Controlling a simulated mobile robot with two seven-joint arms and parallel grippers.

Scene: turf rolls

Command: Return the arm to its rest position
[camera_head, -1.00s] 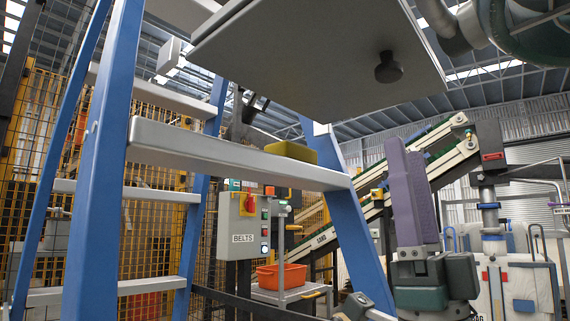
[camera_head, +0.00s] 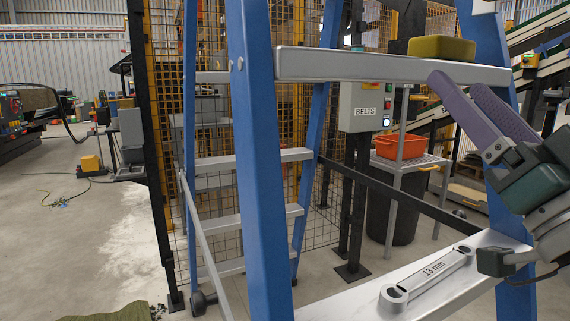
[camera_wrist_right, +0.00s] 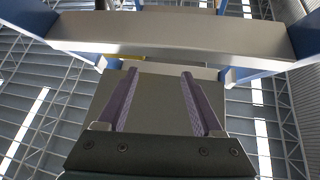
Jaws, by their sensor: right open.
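My right gripper (camera_head: 457,84) is at the right of the head view, with its two purple fingers apart and nothing between them. Its fingers point up and left, in front of the ladder's upper step (camera_head: 390,67). In the right wrist view the open fingers (camera_wrist_right: 159,75) point toward a grey step (camera_wrist_right: 180,34). A yellow-green block (camera_head: 442,48) lies on the upper step, just above the fingertips in the head picture. I cannot tell the exact gap between gripper and step. My left gripper is not in view.
The blue ladder (camera_head: 258,170) stands close in front. A wrench marked 13 mm (camera_head: 428,280) lies on its lower step. Behind are the BELTS control box (camera_head: 362,108), an orange bin (camera_head: 399,146) and a mesh fence. Open floor (camera_head: 60,240) lies to the left.

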